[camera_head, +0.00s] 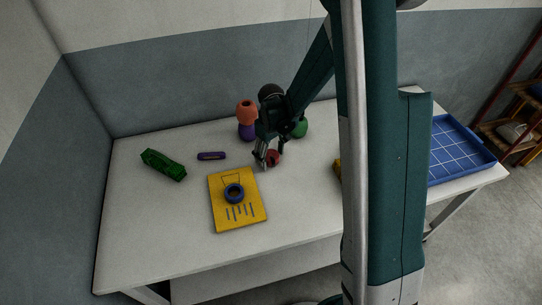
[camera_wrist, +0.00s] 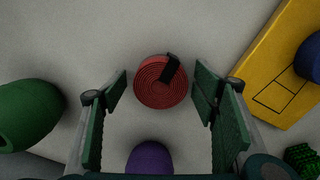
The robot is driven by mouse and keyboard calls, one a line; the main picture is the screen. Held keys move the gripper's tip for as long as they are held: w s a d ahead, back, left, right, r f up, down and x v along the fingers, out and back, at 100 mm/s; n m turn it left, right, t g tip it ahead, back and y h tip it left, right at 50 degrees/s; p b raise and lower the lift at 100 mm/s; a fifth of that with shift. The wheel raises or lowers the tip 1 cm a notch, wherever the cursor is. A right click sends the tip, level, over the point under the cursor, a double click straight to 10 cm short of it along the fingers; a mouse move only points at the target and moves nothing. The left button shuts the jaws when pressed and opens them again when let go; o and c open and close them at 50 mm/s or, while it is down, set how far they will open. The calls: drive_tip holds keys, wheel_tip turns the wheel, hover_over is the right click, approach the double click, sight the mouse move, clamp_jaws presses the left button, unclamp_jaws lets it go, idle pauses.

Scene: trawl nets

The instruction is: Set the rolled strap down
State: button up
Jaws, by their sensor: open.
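The rolled strap (camera_wrist: 158,85) is a red coil with a black band across its top. In the wrist view it lies flat on the white table between and a little ahead of my open fingers, with a gap on each side. My gripper (camera_wrist: 160,92) is open and holds nothing. In the head view my gripper (camera_head: 267,157) is low over the table, and the red strap (camera_head: 274,157) shows partly behind its fingers.
A yellow board (camera_head: 222,214) with a blue ring (camera_head: 234,193) lies front left of the gripper. A green block (camera_head: 163,165), a purple bar (camera_head: 211,156), an orange-and-purple stack (camera_head: 247,112) and a green round thing (camera_head: 300,128) stand around. A blue tray (camera_head: 462,150) is at right.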

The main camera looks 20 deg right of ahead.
sight(271, 155)
drive_tip(key=shift+r, duration=0.15)
wheel_tip(271, 155, up, 12)
drive_tip(key=p, duration=0.2)
idle(0.6)
drive_tip(key=shift+r, duration=0.1)
idle(0.6)
drive_tip(key=s+r+m+t, duration=0.2)
drive_tip(key=s+r+t, duration=0.1)
drive_tip(key=s+r, duration=0.95)
drive_tip(key=s+r+m+t, duration=0.1)
drive_tip(key=s+r+t, duration=0.1)
drive_tip(key=s, duration=0.5)
drive_tip(key=s+r+m+t, duration=0.2)
drive_tip(key=s+r, duration=0.3)
drive_tip(key=s, duration=0.3)
drive_tip(key=shift+s+d, duration=0.2)
drive_tip(key=shift+d, duration=0.2)
drive_tip(key=shift+r, duration=0.1)
idle(0.9)
